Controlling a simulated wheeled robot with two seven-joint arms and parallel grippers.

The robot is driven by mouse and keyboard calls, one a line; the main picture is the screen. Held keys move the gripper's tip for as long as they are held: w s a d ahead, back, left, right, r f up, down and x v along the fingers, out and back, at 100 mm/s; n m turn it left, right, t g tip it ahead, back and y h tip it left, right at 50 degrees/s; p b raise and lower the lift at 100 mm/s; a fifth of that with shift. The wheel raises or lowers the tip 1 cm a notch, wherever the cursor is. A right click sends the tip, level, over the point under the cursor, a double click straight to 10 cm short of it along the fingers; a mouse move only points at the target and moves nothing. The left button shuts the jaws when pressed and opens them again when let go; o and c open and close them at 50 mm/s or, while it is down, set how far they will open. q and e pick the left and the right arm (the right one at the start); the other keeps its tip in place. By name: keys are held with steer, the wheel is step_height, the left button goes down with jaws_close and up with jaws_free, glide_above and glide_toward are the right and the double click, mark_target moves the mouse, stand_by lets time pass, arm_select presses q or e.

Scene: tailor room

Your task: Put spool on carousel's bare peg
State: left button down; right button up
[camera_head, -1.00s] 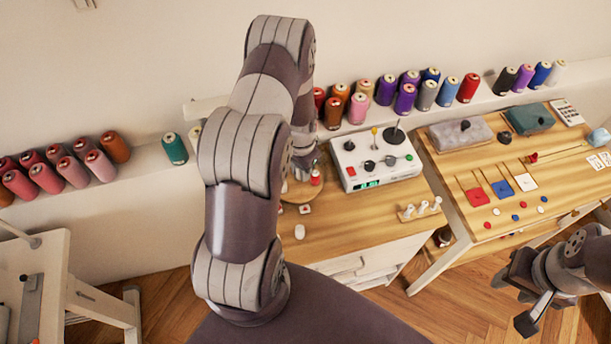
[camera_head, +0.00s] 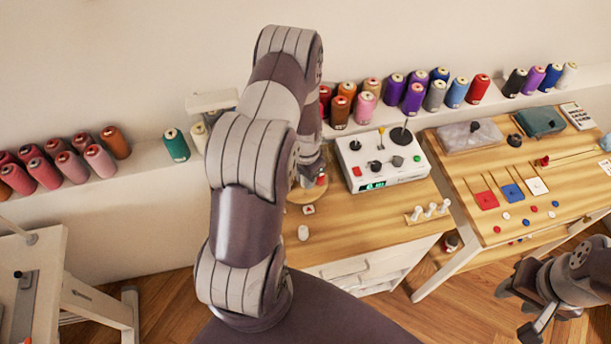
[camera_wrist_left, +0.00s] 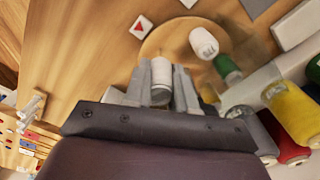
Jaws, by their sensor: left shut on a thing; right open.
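My left gripper (camera_wrist_left: 160,88) is shut on a pale grey-white spool (camera_wrist_left: 160,72), held upright between its fingers in the left wrist view. The carousel, a round wooden disc (camera_wrist_left: 160,42), lies just beyond the held spool. A white spool (camera_wrist_left: 203,42) and a green spool (camera_wrist_left: 228,68) stand at its right side. I cannot make out a bare peg. In the head view my left arm hides the left gripper and much of the carousel (camera_head: 296,194); a red-topped piece (camera_head: 321,180) shows at its edge. My right gripper (camera_head: 515,308) is open and empty at the lower right, away from the table.
A white control box (camera_head: 385,180) with knobs stands right of the carousel. A small peg rack (camera_head: 428,212) is at the right edge. Thread cones line the wall shelf.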

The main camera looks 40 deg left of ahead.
arm_select(q)
steer(key=shift+f, duration=0.25)
steer(key=shift+f+b, duration=1.15)
steer(key=shift+f, duration=0.3)
steer(key=shift+s, duration=0.1)
steer(key=shift+s+d+f, duration=0.1)
steer(key=shift+f, duration=0.1)
